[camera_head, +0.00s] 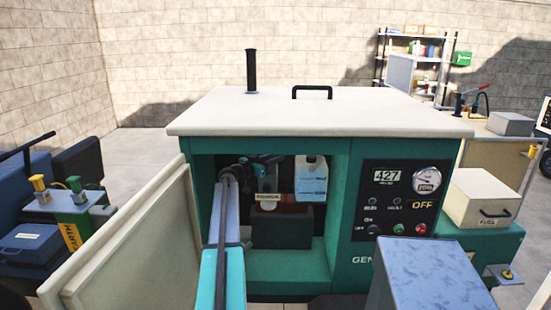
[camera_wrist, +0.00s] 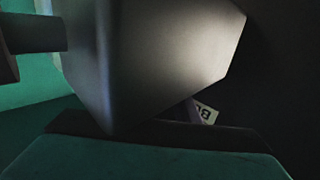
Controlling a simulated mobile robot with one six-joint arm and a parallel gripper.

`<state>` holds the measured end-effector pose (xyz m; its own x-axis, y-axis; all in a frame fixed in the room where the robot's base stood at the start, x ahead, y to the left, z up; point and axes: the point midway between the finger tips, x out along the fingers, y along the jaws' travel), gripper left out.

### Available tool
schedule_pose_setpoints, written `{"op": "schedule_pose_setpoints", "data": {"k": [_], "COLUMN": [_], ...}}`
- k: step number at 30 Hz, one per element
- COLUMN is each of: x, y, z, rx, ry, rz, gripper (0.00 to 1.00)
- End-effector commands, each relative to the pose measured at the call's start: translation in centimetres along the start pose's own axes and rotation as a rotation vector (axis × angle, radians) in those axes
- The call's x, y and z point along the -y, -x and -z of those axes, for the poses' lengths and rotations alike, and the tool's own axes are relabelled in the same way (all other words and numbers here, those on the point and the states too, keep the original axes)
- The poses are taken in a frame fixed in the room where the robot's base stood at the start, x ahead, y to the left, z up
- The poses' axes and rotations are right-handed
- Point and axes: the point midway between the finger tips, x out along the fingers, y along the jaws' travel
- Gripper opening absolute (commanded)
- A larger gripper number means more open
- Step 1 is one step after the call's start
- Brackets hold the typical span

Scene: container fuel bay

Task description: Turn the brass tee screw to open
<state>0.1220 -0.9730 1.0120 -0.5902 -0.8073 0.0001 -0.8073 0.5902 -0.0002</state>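I cannot make out the brass tee screw for certain in either view. My arm reaches into the open bay of the teal generator (camera_head: 342,210). My gripper (camera_head: 262,163) is small and dark there, in front of a grey block, and its fingers cannot be told apart. A cream label (camera_head: 267,196) sits below it, too small to read. The wrist view is dark and filled by a large grey block (camera_wrist: 150,55). A pale tag (camera_wrist: 205,112) with a letter B shows partly behind the block's lower edge.
A dark box (camera_head: 282,228) stands on the bay floor. A white and blue container (camera_head: 311,180) is at the bay's right. The open cream door (camera_head: 125,245) stands left of my arm. A control panel (camera_head: 405,200) is at the right. The generator's lid (camera_head: 330,112) overhangs the bay.

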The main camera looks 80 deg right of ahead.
Motion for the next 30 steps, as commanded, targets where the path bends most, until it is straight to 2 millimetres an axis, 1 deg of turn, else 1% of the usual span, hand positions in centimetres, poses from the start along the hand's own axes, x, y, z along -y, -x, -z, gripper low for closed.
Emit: {"op": "schedule_pose_setpoints", "data": {"k": [6, 7, 9, 12, 22, 30], "x": [-0.04, -0.05, -0.06, -0.07, -0.09, 0.12], "y": [-0.03, -0.04, -0.04, -0.05, -0.08, -0.11], "z": [-0.03, -0.03, -0.03, -0.02, 0.2, 0.39], "rx": [0.0, 0.0, 0.0, 0.0, -0.001, -0.002], "ry": [0.0, 0.0, 0.0, 0.0, 0.0, 0.0], "rz": [0.0, -0.001, -0.001, -0.001, 0.016, 0.097], "gripper": [0.28, 0.26, 0.15, 0.0, 0.0, 0.0]}}
